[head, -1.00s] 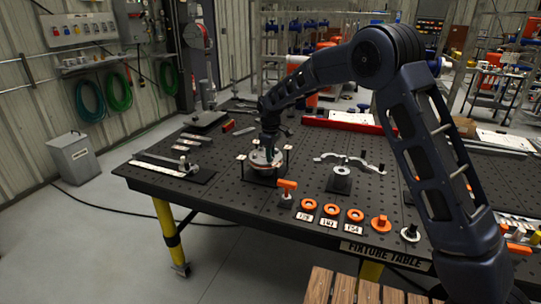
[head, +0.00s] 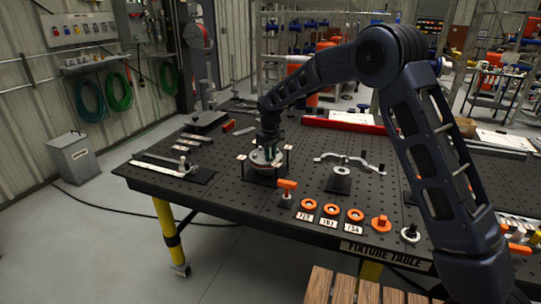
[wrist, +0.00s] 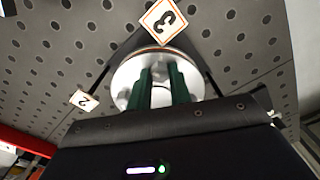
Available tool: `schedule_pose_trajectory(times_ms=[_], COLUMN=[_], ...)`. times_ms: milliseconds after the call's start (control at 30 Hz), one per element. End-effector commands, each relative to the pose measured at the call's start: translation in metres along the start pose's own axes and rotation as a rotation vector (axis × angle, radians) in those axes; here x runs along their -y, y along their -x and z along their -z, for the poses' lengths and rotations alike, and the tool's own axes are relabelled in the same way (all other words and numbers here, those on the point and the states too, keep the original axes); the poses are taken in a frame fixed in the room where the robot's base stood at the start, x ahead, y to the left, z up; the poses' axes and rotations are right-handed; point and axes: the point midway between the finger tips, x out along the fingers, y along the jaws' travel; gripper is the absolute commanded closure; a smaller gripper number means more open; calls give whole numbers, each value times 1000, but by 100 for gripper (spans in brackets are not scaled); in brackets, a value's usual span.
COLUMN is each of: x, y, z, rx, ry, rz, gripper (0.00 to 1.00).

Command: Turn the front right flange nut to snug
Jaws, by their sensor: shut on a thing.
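The round metal flange (head: 262,160) stands in a dark fixture on the perforated table, left of the middle in the head view. In the wrist view the flange (wrist: 130,73) is a pale disc with numbered tags around it. My gripper (head: 268,148) points down over the flange. In the wrist view its two green fingers (wrist: 160,78) are closed on a small metal nut (wrist: 159,72) at the disc's near part. The fingers hide most of that nut. I cannot tell how far it is threaded down.
A tag reading 3 (wrist: 163,21) and a tag reading 2 (wrist: 84,100) stand close to the flange. An orange-handled tool (head: 287,187) stands nearby to the right. Orange rings (head: 331,209) line the front edge. A bracket fixture (head: 340,182) stands farther right.

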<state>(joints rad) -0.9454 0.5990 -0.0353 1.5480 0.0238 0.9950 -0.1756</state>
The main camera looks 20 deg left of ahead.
Motion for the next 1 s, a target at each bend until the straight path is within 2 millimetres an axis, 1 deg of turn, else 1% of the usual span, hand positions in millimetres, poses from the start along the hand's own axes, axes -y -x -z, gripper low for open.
schedule_pose_trajectory(times_ms=[700, 1000], x=[0, 0], y=[1, 1], z=[0, 0], rx=[-1, -2], ry=[-677, -908], rz=[-1, 0], gripper=[100, 100])
